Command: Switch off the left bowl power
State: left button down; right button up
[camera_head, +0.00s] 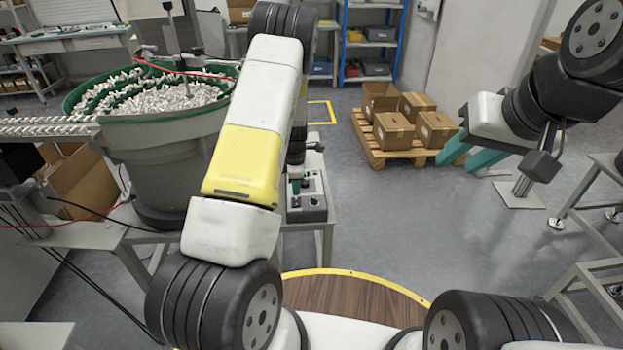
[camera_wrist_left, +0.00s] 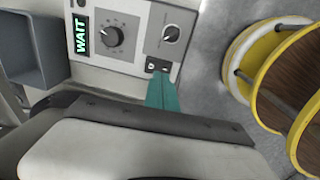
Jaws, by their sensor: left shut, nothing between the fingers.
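The bowl feeder (camera_head: 165,125) stands at the left in the head view, its green-rimmed bowl full of small pale parts. Its grey control box (camera_head: 308,205) sits on a stand, partly behind my left arm. In the left wrist view the box panel (camera_wrist_left: 130,72) has a lit WAIT display (camera_wrist_left: 81,34), a large dial (camera_wrist_left: 115,36), a smaller rotary knob (camera_wrist_left: 171,33) and a small black rocker switch (camera_wrist_left: 158,65). My left gripper (camera_wrist_left: 161,80) is shut and empty, its teal tips right at the rocker switch; I cannot tell if they touch. My right gripper (camera_head: 474,160) is open and empty.
A pallet (camera_head: 385,152) with several cardboard boxes stands at the back, with clear floor before it. A grey bin (camera_wrist_left: 28,45) is beside the panel in the wrist view. Metal frames (camera_head: 590,225) stand at the right.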

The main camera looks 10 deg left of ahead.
aim_at(296, 199)
pick_arm(q)
notch_tip(296, 199, up, 9)
jog(key=s, duration=0.1)
jog(key=shift+d, duration=0.15)
dwell(0.3)
jog(key=shift+w+a+r, duration=0.15)
jog(key=shift+w+a, duration=0.1)
jog(key=shift+w, duration=0.45)
jog(key=f, duration=0.4)
jog(key=w+f, duration=0.1)
jog(key=f, duration=0.9)
jog(key=shift+w+a, duration=0.25)
jog(key=shift+w, duration=0.1)
